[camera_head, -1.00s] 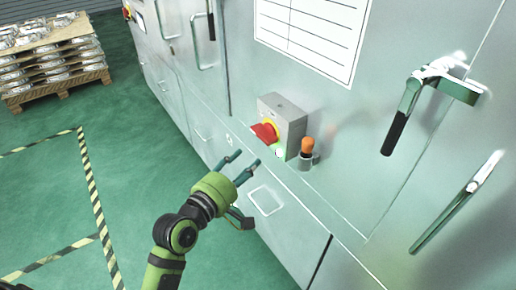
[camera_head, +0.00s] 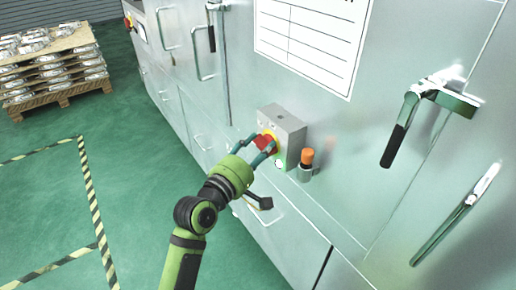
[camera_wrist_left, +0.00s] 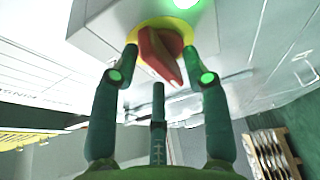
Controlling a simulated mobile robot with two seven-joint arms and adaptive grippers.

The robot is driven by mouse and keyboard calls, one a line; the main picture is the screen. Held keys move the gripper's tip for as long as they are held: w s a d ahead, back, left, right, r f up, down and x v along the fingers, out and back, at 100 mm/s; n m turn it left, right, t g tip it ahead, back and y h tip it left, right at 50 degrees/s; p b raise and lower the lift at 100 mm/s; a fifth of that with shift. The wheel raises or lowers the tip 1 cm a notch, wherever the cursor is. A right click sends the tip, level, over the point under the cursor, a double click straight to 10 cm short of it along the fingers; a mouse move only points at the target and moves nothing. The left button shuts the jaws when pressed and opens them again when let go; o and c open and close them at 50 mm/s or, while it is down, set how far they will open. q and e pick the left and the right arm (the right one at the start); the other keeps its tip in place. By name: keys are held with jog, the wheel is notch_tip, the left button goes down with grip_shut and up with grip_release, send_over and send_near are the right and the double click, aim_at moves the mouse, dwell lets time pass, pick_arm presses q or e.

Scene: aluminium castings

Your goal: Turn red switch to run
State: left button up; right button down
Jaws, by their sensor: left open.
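The red switch (camera_head: 264,142) is a rotary knob on a yellow plate, on the face of a grey box (camera_head: 286,133) fixed to the cabinet. My left gripper (camera_head: 255,148) is at the switch, its fingers open on either side of the knob. In the left wrist view the red switch (camera_wrist_left: 160,55) stands tilted between the spread fingertips of my left gripper (camera_wrist_left: 165,62). I cannot tell whether the fingers touch it. A green light (camera_wrist_left: 184,3) glows beside the yellow plate. No switch markings are readable. My right gripper is out of view.
An orange-topped knob (camera_head: 306,158) stands on the cabinet just right of the box. A pallet of castings (camera_head: 50,65) stands far left on the green floor, clear of the arm.

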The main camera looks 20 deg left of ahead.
pick_arm(q)
grip_shut()
